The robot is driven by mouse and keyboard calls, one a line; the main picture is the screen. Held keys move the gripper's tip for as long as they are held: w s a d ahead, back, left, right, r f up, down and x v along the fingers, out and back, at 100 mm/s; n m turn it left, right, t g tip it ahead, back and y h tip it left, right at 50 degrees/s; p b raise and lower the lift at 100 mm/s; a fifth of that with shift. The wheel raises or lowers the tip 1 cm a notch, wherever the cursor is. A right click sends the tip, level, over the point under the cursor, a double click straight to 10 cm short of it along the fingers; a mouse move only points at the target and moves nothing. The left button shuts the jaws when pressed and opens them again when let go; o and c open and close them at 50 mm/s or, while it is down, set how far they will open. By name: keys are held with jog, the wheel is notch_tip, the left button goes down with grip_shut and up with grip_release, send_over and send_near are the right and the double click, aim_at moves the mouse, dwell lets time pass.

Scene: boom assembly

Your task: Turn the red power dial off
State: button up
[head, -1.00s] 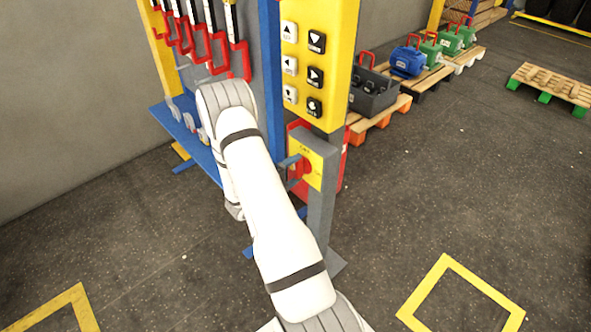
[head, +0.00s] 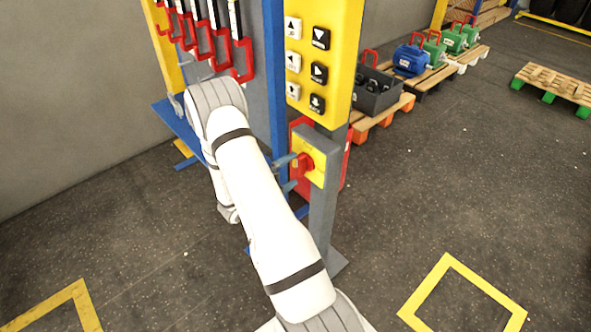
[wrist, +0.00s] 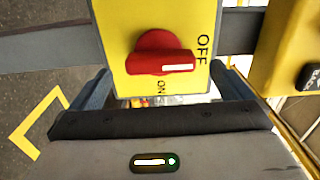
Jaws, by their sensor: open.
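The red power dial (wrist: 160,53) sits on a yellow plate (wrist: 142,18) in the wrist view. OFF is printed at the plate's right and ON at its lower edge. The handle lies crosswise, with its white mark at the right end, towards OFF. In the head view the dial (head: 305,163) is on the grey switch box (head: 317,146) on a post. My gripper (head: 287,174) is left of the dial, its fingers open and apart from it. In the wrist view the open fingers (wrist: 160,80) show on either side, below the dial.
A yellow button panel (head: 339,55) is above the box. Red-handled tools (head: 205,42) hang over a blue shelf (head: 180,128) at left. A dark crate (head: 373,97) stands on a pallet behind.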

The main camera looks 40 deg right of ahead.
jog(key=a, duration=0.5)
jog(key=shift+s+b, duration=0.2)
jog(key=shift+b, duration=0.1)
jog(key=s+a+r+m+g+y, duration=0.2)
jog(key=s+r+m+g+y, duration=0.15)
jog(key=s+r+m, duration=0.45)
jog(key=s+a+r+m+g+y, duration=0.2)
jog(key=s+a+r+m+y, duration=0.3)
jog(key=m, duration=0.6)
jog(key=s+a+r+m+t+y, duration=0.3)
jog(key=a+r+m+y, duration=0.1)
jog(key=a+m, duration=0.3)
jog(key=s+a+r+m+t+y, duration=0.3)
jog(key=a+r+m+t+y, duration=0.1)
jog(key=m, duration=0.7)
jog(key=a+r+y, duration=0.1)
jog(key=a+r, duration=0.1)
jog(key=a, duration=0.1)
jog(key=shift+s+a, duration=0.15)
jog(key=shift+a, duration=0.05)
jog(key=shift+y, duration=0.25)
